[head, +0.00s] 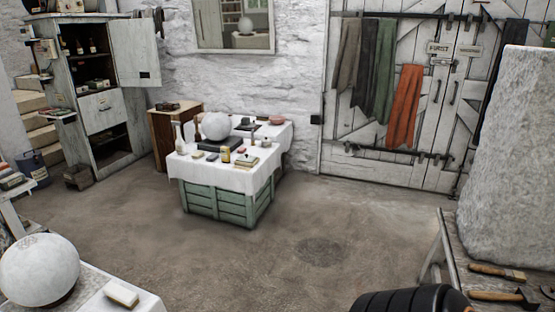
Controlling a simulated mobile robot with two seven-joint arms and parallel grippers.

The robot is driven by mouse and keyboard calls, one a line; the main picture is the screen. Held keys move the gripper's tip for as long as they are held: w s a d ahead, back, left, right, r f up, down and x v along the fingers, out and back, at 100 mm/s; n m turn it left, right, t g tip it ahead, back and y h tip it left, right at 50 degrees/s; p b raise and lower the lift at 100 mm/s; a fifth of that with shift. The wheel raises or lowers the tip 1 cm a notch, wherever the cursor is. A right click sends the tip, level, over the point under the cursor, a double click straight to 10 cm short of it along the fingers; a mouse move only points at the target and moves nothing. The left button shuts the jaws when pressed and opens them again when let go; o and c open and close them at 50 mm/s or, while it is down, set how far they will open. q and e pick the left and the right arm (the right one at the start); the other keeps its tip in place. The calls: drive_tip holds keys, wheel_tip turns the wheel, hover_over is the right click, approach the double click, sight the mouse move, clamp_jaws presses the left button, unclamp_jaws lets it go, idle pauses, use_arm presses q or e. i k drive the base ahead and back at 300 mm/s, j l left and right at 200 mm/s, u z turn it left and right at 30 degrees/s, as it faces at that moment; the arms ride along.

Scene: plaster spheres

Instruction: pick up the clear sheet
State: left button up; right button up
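I cannot make out a clear sheet anywhere in the head view. A crate table with a white cloth (224,177) stands in the middle distance, with a plaster sphere (215,126) and several small items on it. Some items there are too small to tell apart. Neither of my grippers shows in the view.
Another plaster sphere (39,270) and a pale block (121,294) rest on a white-covered table at bottom left. The middle floor is clear.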

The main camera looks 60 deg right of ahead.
sight(244, 157)
drive_tip(key=z, duration=1.7)
drive_tip(key=i+l+z, duration=0.15)
drive_tip(key=i+z, duration=0.25)
drive_tip(key=i, duration=3.35)
drive_tip(key=l+z, duration=0.05)
drive_tip(key=l, duration=0.15)
